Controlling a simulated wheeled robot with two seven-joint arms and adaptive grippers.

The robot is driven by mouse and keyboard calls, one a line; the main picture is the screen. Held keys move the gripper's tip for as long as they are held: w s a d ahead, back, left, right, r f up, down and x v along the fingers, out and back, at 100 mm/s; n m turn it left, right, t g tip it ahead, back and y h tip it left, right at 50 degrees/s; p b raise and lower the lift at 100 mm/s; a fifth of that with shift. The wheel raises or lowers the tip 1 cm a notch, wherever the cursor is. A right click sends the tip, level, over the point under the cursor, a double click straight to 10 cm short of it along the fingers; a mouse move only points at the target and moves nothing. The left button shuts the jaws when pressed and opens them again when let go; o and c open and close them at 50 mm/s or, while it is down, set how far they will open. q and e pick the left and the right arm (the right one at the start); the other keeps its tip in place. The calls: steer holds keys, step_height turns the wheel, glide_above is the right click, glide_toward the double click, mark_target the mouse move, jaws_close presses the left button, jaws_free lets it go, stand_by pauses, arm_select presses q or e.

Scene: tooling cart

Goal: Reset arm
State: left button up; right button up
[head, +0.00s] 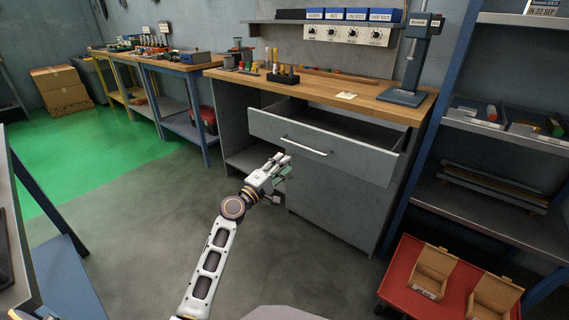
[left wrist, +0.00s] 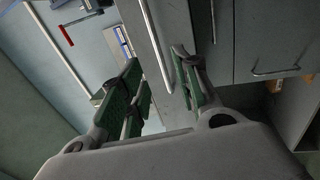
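My left gripper (head: 280,168) is in the middle of the head view, in front of the grey cabinet below the drawer. In the left wrist view its green-padded fingers (left wrist: 163,88) stand apart with nothing between them. The drawer (head: 322,146) is pulled partly out, and its bar handle (head: 306,146) is a little right of and above the gripper, apart from it. A bar handle (left wrist: 275,72) also shows in the left wrist view, right of the fingers.
The wooden workbench top (head: 330,93) carries small tools and a stand (head: 410,75). A red cart (head: 400,285) with open boxes stands at the lower right, below a shelf unit (head: 480,205). Blue-legged tables stand at the left. The grey floor around my left arm is clear.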

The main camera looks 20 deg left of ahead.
arm_select(q)
steer(key=shift+s, duration=0.1)
stand_by(0.5)
